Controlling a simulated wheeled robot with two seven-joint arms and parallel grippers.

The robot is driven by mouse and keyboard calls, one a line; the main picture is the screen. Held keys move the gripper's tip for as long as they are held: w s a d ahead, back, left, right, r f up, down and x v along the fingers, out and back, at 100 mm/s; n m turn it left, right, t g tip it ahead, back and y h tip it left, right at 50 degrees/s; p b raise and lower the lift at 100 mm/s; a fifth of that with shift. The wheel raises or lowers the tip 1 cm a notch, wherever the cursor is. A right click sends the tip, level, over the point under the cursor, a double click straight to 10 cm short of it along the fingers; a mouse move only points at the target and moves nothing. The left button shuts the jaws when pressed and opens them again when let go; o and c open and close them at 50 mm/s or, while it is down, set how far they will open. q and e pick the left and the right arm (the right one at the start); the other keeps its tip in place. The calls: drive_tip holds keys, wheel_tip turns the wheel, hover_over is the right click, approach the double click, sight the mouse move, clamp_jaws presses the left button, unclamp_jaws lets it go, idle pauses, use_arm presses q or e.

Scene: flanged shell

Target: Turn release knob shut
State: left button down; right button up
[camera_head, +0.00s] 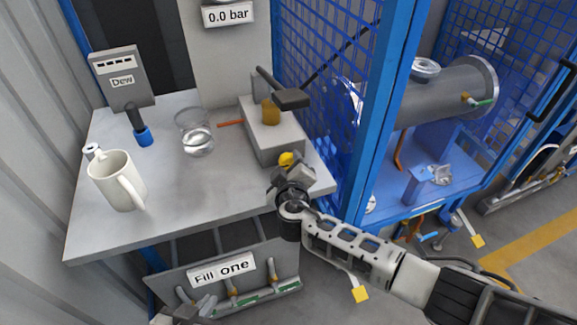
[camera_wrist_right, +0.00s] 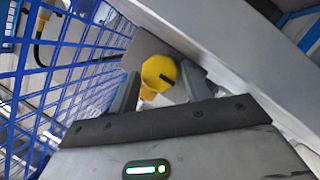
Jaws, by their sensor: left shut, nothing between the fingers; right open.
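The release knob (camera_head: 287,160) is yellow and round, on the front of a grey pump block (camera_head: 277,138) at the table's right end. In the right wrist view the knob (camera_wrist_right: 158,74) shows a dark slot-like mark, tilted slightly off level. My right gripper (camera_head: 291,172) is open just in front of the knob. Its fingers (camera_wrist_right: 160,90) stand on either side of the knob; I cannot tell if either touches it.
A black lever (camera_head: 290,98) tops the block. The table (camera_head: 165,215) holds a white mug (camera_head: 113,180), a glass bowl (camera_head: 195,135) and a blue-black tool (camera_head: 142,135). A display reads 0.0 bar (camera_head: 228,15). A blue mesh cage (camera_head: 325,90) stands close on the right.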

drive_tip(key=c, duration=0.7)
